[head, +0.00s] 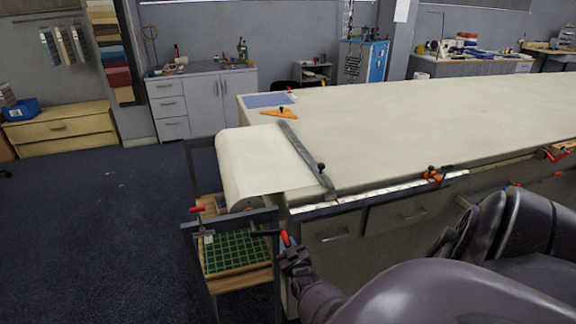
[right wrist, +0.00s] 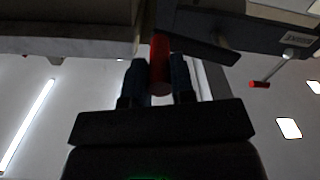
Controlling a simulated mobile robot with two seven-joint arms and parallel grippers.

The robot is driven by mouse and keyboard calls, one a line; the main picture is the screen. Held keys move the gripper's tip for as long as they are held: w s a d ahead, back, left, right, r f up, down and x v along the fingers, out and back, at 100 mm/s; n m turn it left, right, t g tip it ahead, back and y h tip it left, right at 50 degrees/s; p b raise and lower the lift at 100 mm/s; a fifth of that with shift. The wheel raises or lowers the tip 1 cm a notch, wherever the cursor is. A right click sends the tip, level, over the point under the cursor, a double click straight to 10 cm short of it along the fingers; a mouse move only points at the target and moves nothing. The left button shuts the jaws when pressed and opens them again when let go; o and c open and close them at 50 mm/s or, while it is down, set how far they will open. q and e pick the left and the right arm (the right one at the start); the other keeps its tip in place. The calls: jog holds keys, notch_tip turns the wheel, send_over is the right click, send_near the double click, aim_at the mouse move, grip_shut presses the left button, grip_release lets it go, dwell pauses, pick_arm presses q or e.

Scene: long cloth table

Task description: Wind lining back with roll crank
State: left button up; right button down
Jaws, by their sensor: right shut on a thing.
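The cream lining (head: 262,165) lies over the left end of the long table and runs onto the roll (head: 228,170) at the table's end. A red crank handle (head: 285,238) sits at the front of the roll's frame. My right gripper (head: 287,248) is shut on this handle, which also shows red between the fingers (right wrist: 160,80) in the right wrist view. A grey bar (head: 305,158) lies across the lining near the table's end. My left gripper is not in view.
A second red handle (head: 196,209) is on the frame's left. A green gridded mat (head: 235,250) lies on a low shelf. The table (head: 420,120) has a wide clear top, with an orange triangle (head: 280,113) at the far left. A ruler strip (head: 380,193) runs along its front edge.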

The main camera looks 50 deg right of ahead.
jog(key=shift+d+r, duration=0.1)
jog(key=c, duration=1)
grip_release()
jog(key=shift+s+a, duration=0.3)
jog(key=shift+s, duration=0.1)
jog(key=v, duration=1)
jog(key=shift+p, duration=0.4)
jog(key=shift+w, duration=0.1)
